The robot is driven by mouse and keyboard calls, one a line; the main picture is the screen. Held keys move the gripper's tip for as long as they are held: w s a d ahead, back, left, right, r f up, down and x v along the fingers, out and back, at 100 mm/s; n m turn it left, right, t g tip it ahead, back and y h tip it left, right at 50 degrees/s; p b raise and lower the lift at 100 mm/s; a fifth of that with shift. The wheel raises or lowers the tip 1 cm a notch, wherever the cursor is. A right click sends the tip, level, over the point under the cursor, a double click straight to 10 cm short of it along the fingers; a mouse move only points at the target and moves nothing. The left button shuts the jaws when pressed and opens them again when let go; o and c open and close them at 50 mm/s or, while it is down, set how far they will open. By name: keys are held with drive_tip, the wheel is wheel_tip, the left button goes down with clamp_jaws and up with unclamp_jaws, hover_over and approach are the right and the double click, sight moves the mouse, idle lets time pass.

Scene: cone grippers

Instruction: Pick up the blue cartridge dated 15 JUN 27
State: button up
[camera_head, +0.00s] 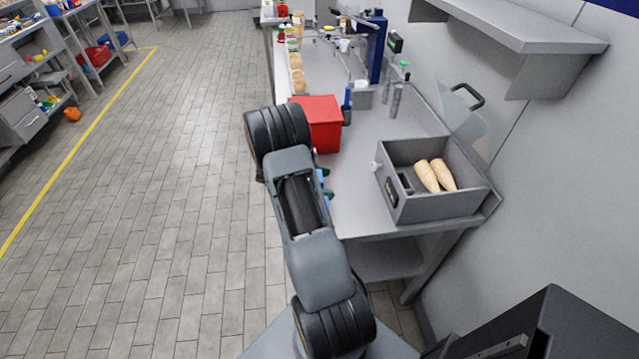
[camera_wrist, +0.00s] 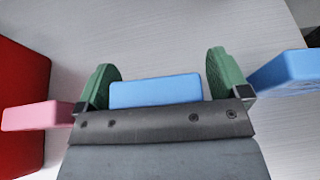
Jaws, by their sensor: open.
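In the wrist view, a blue cartridge (camera_wrist: 155,90) lies between the two green fingers of my gripper (camera_wrist: 163,80). The fingers are apart, with a small gap showing on its right side; on the left I cannot tell whether finger and cartridge touch. A second blue cartridge (camera_wrist: 284,72) lies right of the right finger. A pink cartridge (camera_wrist: 36,115) lies left of the left finger. No date is readable on any of them. In the head view, my arm hides most of this area; only a bit of blue and green shows beside it.
A red box (camera_head: 318,124) stands on the grey counter (camera_head: 352,212) and borders the wrist view on the left (camera_wrist: 22,95). A grey bin (camera_head: 432,207) with two tan cones (camera_head: 435,175) stands at the right. Jars and tools fill the counter's far end.

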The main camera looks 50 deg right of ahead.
drive_tip(key=c, duration=1)
drive_tip(key=shift+r, duration=0.1)
